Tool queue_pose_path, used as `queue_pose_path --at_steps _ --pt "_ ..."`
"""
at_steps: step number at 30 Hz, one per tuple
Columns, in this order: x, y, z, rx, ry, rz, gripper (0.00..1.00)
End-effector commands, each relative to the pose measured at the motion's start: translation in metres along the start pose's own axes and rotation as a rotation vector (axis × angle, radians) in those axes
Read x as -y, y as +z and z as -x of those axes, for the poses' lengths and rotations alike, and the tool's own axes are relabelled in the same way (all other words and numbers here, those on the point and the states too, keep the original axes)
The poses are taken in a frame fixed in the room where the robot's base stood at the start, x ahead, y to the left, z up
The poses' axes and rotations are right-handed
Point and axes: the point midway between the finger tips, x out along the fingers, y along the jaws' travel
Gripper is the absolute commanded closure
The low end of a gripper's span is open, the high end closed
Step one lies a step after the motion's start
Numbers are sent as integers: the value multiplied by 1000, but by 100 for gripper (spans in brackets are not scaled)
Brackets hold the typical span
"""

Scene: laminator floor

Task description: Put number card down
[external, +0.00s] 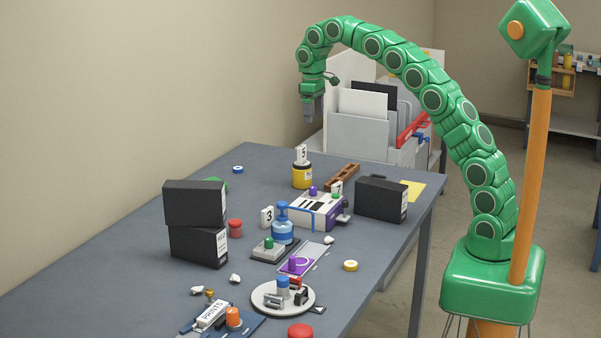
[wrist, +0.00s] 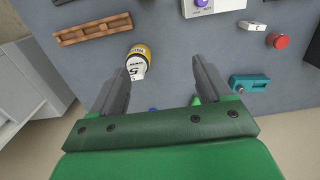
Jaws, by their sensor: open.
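My gripper (external: 313,112) is raised above the back of the table, its fingers pointing down. In the wrist view its two fingers (wrist: 163,85) are apart with nothing between them. A white number card marked 5 (external: 302,154) stands on a yellow can (external: 302,177) near the back of the table, below my gripper. The 5 card (wrist: 137,69) and the can also show in the wrist view, just beyond the left finger and apart from it. Other white number cards are a 3 (external: 267,218) near the blue bottle and a 1 (external: 337,188) at the white and purple machine.
A brown wooden rack (external: 342,178) lies right of the can. Black binder boxes stand left (external: 194,203) and right (external: 381,199). A blue pump bottle (external: 282,228) and a round white tray (external: 264,303) are nearer. The table's back left is mostly clear.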

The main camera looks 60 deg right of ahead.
Motion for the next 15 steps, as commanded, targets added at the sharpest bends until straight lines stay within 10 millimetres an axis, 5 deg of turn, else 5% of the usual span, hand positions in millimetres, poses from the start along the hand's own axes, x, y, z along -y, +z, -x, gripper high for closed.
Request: queue_pose_path --at_steps 15 --pt "66 107 24 27 -1 -2 22"
